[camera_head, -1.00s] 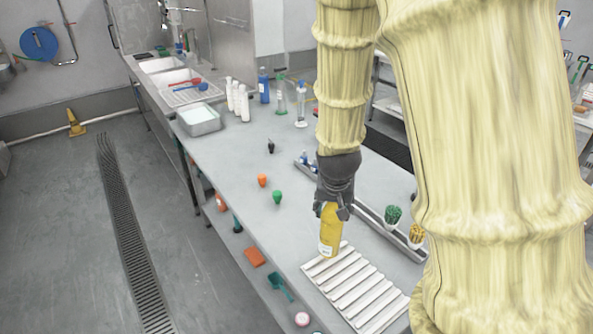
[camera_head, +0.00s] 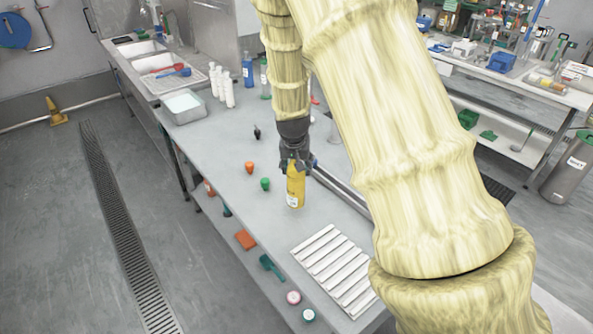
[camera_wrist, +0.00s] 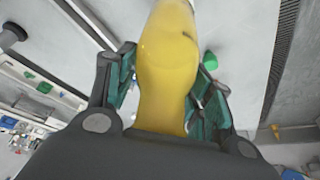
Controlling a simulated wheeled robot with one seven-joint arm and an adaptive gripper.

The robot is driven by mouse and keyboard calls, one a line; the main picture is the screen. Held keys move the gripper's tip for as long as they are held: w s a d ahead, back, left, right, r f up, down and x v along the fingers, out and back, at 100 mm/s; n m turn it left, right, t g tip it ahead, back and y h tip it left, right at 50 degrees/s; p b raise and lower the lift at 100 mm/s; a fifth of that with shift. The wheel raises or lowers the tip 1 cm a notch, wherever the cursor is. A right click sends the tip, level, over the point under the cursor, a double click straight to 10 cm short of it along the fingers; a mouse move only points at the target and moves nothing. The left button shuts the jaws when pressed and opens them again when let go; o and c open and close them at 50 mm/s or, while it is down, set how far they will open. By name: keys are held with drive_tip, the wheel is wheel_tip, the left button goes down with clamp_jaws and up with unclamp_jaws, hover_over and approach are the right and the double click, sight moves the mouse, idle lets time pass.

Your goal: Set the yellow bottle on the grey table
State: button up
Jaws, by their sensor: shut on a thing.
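The yellow bottle (camera_head: 296,188) is upright in the head view, with a pale label low on its side. My gripper (camera_head: 295,163) is shut on its upper part from above. The bottle is over the grey table (camera_head: 225,165), left of the white ribbed tray; I cannot tell whether its base touches the tabletop. In the wrist view the yellow bottle (camera_wrist: 167,70) fills the middle between the two fingers of my gripper (camera_wrist: 165,85), which press on its sides.
The white ribbed tray (camera_head: 335,268) lies at the near end of the table. An orange stopper (camera_head: 249,167) and a green stopper (camera_head: 265,184) stand just left of the bottle. White bottles (camera_head: 229,93) and a metal pan (camera_head: 184,107) stand at the far end. Bare tabletop lies in front of the bottle.

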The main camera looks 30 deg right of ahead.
drive_tip(key=shift+f+p, duration=0.9)
drive_tip(key=shift+f, duration=0.8)
drive_tip(key=shift+f, duration=0.15)
drive_tip(key=o, duration=1.6)
drive_tip(key=shift+b+v, duration=1.55)
drive_tip(key=shift+v, duration=4.6)
drive_tip(key=shift+w, duration=0.1)
